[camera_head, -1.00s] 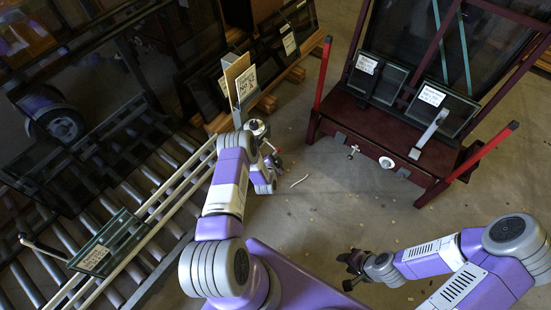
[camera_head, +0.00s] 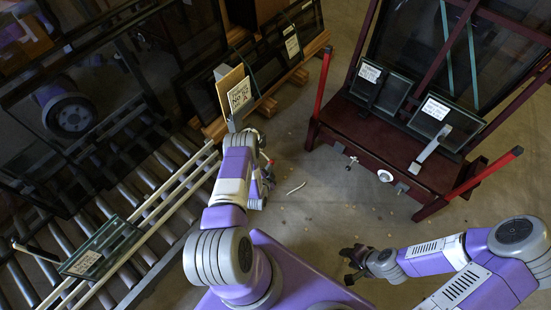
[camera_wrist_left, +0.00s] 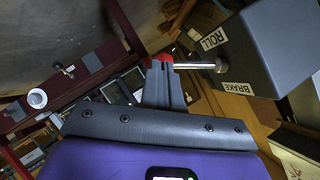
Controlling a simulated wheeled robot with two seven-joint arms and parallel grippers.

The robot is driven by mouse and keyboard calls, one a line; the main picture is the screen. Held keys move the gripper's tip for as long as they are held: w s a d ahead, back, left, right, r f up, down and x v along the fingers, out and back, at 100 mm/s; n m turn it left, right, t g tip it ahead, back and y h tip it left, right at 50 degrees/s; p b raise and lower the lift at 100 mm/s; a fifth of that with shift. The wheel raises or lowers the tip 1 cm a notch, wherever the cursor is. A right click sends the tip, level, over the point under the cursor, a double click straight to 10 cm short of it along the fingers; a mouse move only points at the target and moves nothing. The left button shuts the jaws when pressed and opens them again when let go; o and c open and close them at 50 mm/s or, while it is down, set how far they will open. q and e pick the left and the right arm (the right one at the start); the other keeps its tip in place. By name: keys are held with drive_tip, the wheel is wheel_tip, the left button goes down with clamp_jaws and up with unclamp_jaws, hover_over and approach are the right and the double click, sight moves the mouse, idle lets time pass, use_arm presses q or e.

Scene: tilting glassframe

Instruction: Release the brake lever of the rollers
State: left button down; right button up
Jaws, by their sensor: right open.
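The brake lever (camera_wrist_left: 195,65) is a metal rod with a red knob. In the left wrist view it sticks out from a grey box (camera_wrist_left: 270,50) with ROLL and BRAKE labels, its pivot between the two. My left gripper (camera_wrist_left: 163,70) is at the red knob, its grey finger seen edge-on and overlapping the knob. Whether the jaws are closed on it is hidden. In the head view my left gripper (camera_head: 267,172) is beside the roller bed, mostly behind my arm. My right gripper (camera_head: 354,265) is open and empty over bare floor.
The roller conveyor (camera_head: 150,180) with pale rails fills the left. A dark red glass frame stand (camera_head: 390,140) with red handles is at the upper right. Wooden racks with panels (camera_head: 290,75) stand at the back.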

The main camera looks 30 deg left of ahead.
use_arm(q)
drive_tip(key=shift+w+r, duration=0.15)
drive_tip(key=shift+w, duration=0.05)
drive_tip(key=shift+r, duration=0.1)
drive_tip(key=shift+s+r+p, duration=0.1)
drive_tip(key=shift+r+p, duration=0.55)
drive_tip(key=shift+p, duration=0.05)
drive_tip(key=shift+s+d+r, duration=0.1)
drive_tip(key=shift+s+d, duration=0.05)
drive_tip(key=shift+s, duration=0.05)
drive_tip(key=f+p+v, duration=0.1)
drive_tip(key=p+v, duration=0.4)
drive_tip(key=v, duration=0.8)
drive_tip(key=shift+s+d+p, duration=0.25)
drive_tip(key=shift+d+p, duration=0.1)
drive_tip(key=shift+d, duration=0.1)
